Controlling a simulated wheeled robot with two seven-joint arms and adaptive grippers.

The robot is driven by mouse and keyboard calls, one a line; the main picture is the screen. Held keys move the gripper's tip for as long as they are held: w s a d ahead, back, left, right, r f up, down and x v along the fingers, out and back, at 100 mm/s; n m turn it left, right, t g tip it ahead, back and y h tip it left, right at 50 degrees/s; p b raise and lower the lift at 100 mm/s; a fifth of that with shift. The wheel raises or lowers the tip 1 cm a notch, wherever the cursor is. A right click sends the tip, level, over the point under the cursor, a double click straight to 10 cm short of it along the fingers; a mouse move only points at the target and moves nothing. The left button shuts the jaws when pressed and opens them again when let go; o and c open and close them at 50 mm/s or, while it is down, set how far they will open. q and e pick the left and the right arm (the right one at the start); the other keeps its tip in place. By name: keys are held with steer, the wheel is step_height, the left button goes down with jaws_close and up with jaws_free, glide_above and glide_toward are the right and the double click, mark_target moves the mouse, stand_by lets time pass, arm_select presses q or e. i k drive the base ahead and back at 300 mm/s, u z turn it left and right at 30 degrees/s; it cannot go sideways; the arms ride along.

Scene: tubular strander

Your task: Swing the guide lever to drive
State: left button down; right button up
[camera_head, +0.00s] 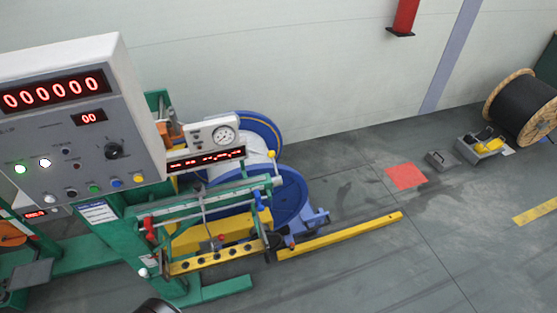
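The machine's green frame (105,220) carries a traverse assembly with a horizontal rail (215,195) in front of blue reels. Several handles show here: a red handle (150,228) at the left end, a blue handle (258,200) at the right, a yellow ball knob (271,155) above the rail's right end, and a small red knob (221,238) near a thin upright rod. I cannot tell which of these is the guide lever, and its marked positions are too small to read.
A grey control box (125,150) with red zero displays and lit buttons overhangs at the left. A gauge panel (212,132) stands behind the rail. A yellow floor bar (340,237) extends right. A black cable reel (525,108) stands far right.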

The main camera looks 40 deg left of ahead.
mark_target(277, 180)
steer(key=z, duration=0.2)
steer(key=k, duration=0.2)
steer(key=u, duration=1)
steer(key=i, duration=0.95)
steer(key=u, duration=0.35)
